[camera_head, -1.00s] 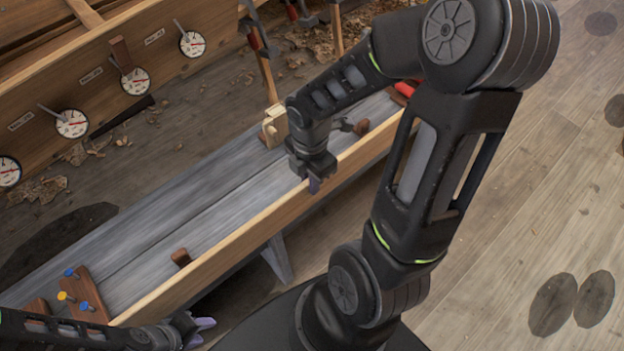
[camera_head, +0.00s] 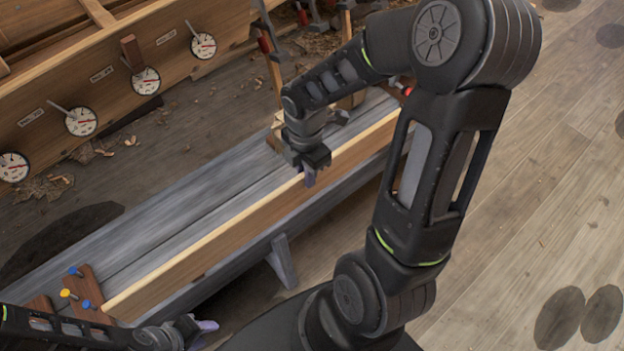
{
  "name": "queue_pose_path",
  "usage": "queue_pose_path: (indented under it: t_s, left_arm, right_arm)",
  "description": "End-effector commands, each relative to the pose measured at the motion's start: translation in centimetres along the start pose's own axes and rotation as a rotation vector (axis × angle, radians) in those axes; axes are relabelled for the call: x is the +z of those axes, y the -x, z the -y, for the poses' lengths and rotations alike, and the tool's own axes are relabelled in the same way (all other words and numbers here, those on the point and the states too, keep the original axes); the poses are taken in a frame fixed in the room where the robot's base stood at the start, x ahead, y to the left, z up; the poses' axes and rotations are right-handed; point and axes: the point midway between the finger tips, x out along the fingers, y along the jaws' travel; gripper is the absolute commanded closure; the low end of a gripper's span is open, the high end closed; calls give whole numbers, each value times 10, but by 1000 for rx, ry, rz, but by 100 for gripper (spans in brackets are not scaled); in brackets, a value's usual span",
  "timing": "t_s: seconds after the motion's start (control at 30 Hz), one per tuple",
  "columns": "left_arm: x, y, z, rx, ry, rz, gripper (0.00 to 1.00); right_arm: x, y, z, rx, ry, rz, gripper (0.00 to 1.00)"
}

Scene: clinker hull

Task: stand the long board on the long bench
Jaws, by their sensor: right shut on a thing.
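The long board (camera_head: 240,234) is a pale wooden plank on edge, its broad face toward me, above the front part of the long grey bench (camera_head: 180,226). I cannot tell whether its lower edge touches the bench top. My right gripper (camera_head: 309,177) is shut on the board's upper edge, right of its middle, with the fingers pointing down. My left gripper (camera_head: 203,333) is low in the picture, in front of the bench and apart from the board. Its fingertips look parted and empty. The board's far right end is partly hidden behind my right arm.
Brown blocks with blue and yellow pegs (camera_head: 82,290) sit at the bench's left end, close to the board's end. A pale wooden piece (camera_head: 277,128) and clamps (camera_head: 268,42) stand behind the bench. Dials (camera_head: 146,80) line the hull behind. The floor at right is clear.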

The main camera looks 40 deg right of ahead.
Motion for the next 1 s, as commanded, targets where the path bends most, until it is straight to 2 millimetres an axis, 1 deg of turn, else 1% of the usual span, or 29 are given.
queue_pose_path:
  t_s: [0.1,0.7,0.73,0.8,1.0]
  left_arm:
    - [0,-2,1,0,0,0,62]
    - [0,-7,3,0,0,0,62]
    - [0,-8,3,0,0,0,62]
    - [0,-17,6,0,0,0,62]
    - [0,-30,12,0,0,0,62]
  right_arm:
    - [0,0,-10,3,0,0,100]
    - [-1,1,-55,2,1,0,100]
    - [-1,-1,-57,1,1,-1,100]
    - [-1,-10,-56,1,1,-1,100]
    - [0,-25,-56,2,0,0,100]
